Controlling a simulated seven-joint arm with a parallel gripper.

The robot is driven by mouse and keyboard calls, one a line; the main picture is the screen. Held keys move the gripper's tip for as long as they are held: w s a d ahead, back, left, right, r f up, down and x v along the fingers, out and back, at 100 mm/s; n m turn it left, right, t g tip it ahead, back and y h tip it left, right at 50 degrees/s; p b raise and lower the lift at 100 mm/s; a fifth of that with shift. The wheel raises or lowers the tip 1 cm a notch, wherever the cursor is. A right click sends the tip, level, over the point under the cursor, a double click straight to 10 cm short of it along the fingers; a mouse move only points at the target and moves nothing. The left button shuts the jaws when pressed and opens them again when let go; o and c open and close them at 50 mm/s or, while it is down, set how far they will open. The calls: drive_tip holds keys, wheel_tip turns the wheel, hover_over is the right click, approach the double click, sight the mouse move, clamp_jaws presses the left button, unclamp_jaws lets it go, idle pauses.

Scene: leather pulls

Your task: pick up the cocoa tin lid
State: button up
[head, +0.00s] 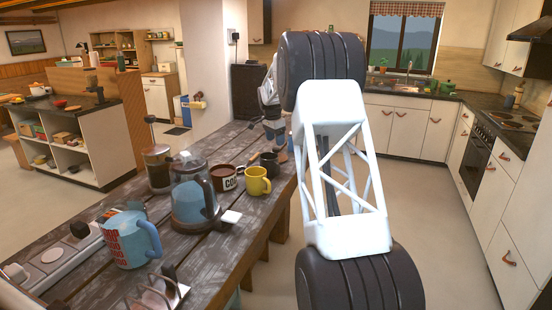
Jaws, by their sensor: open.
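A brown tin (224,179) with white lettering, partly readable as "CO", stands upright on the dark plank table, behind the blue jug and left of the yellow mug. Its top looks dark reddish; I cannot tell whether that is the lid or the open mouth, and I see no separate lid clearly. My gripper (275,133) is small in view, beyond the mugs at the table's right far end and partly hidden by my arm. It is open, above and beyond the tin and apart from it.
Close around the tin stand a yellow mug (258,181), a dark mug (269,161), a blue jug (190,204) and a coffee press (157,170). A blue lettered mug (128,242) and a metal rack (158,296) are nearer. The plank table (228,252) is bare along its front right.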

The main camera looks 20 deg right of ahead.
sight(276, 149)
drive_tip(key=shift+f, duration=0.2)
drive_tip(key=shift+d+f, duration=0.2)
drive_tip(key=shift+f, duration=2.4)
drive_tip(key=c, duration=1)
drive_tip(key=shift+r, duration=0.1)
drive_tip(key=shift+r, duration=4.95)
